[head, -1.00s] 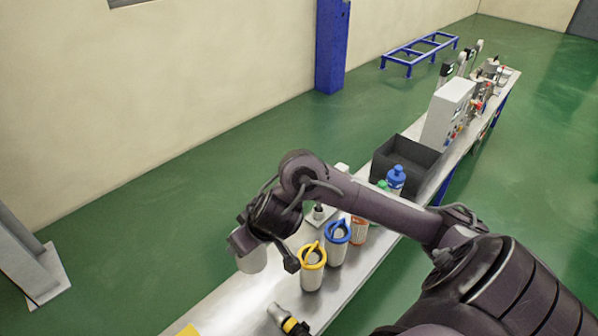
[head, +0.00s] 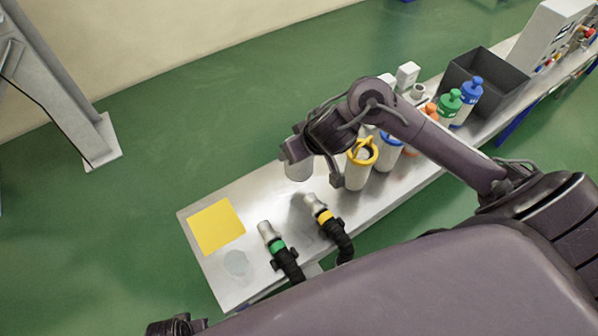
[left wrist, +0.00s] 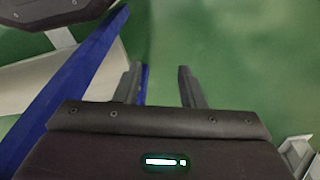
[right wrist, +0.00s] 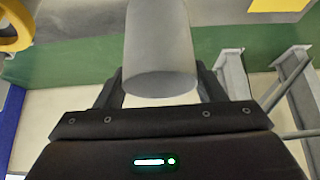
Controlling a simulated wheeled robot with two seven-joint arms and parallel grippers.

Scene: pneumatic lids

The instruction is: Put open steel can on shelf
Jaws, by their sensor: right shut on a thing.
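My right gripper (head: 292,152) is shut on a plain grey steel can (head: 299,170) and holds it over the bench (head: 205,265), left of the yellow-ringed can. In the right wrist view the can (right wrist: 160,50) sits between both fingers of the gripper (right wrist: 160,88), one end facing the camera. I cannot tell from these views whether the can's top is open. My left gripper (left wrist: 162,78) is open and empty, over green floor in the left wrist view. No shelf can be made out clearly.
A yellow-ringed can (head: 358,172) and a blue-ringed can (head: 386,155) stand close right of the held can. A yellow square (head: 216,227) and a pale disc (head: 236,263) mark the clear left end.

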